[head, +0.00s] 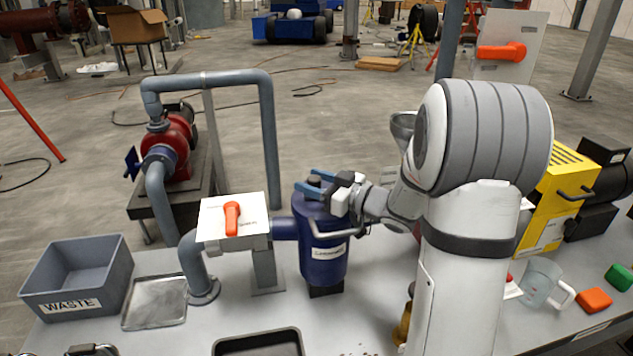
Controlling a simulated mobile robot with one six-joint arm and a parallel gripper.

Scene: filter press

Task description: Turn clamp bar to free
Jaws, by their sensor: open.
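A dark blue cylindrical filter vessel (324,262) with a white label stands upright on the bench, right of the pipework. A grey bent bar (338,234) sticks out across its upper front, and it may be the clamp bar. My gripper (307,186) is over the vessel's top, its two blue fingers apart and pointing left. A dark knob-like part shows between or just behind the fingers. My gripper and wrist hide much of the lid, so I cannot tell whether the fingers touch anything there.
A red-handled valve panel (232,219) stands left of the vessel. A grey waste bin (78,274) and a metal tray (155,302) are further left. A black tray (258,343) lies in front. A yellow machine (556,200) and clear jug (540,281) are right.

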